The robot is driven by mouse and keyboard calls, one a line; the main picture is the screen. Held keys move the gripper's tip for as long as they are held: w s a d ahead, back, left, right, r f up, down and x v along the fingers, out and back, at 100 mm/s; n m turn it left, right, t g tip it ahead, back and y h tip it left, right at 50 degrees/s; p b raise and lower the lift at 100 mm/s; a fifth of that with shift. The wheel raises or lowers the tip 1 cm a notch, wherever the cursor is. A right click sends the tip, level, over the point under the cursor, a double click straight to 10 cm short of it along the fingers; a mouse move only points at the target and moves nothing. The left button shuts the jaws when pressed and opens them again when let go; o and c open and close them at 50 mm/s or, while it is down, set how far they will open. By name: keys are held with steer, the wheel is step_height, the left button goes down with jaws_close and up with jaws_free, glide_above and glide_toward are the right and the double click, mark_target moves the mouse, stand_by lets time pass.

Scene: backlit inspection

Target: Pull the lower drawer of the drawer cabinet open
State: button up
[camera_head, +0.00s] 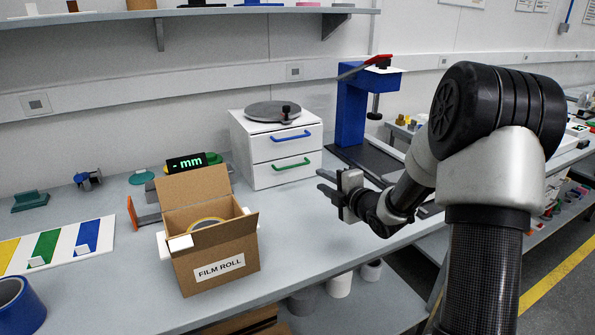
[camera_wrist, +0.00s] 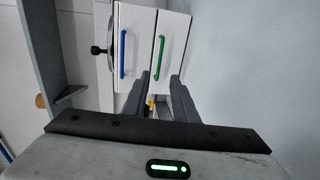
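The white drawer cabinet (camera_head: 237,148) stands on the bench, with two drawers that look shut. The upper drawer has a blue handle (camera_head: 291,136) and the lower drawer has a green handle (camera_head: 291,164). My gripper (camera_head: 324,183) is in front of the cabinet at its right side, apart from the green handle. In the wrist view the cabinet appears turned on its side, with the blue handle (camera_wrist: 124,40) left and the green handle (camera_wrist: 159,57) right. There my gripper (camera_wrist: 160,84) is open and empty, its fingers pointing towards the lower drawer near the green handle.
An open cardboard box (camera_head: 218,266) labelled FILM ROLL stands left of the cabinet's front. A turntable (camera_head: 268,110) sits on the cabinet top. A blue press (camera_head: 352,112) stands behind my gripper to the right. The bench before the cabinet is clear.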

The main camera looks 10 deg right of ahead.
steer(key=x, duration=1.6)
steer(key=shift+w+a+b, duration=0.1)
steer(key=shift+w+b, duration=0.1)
steer(key=shift+b, duration=0.2)
steer(key=shift+c, duration=0.4)
jaws_close()
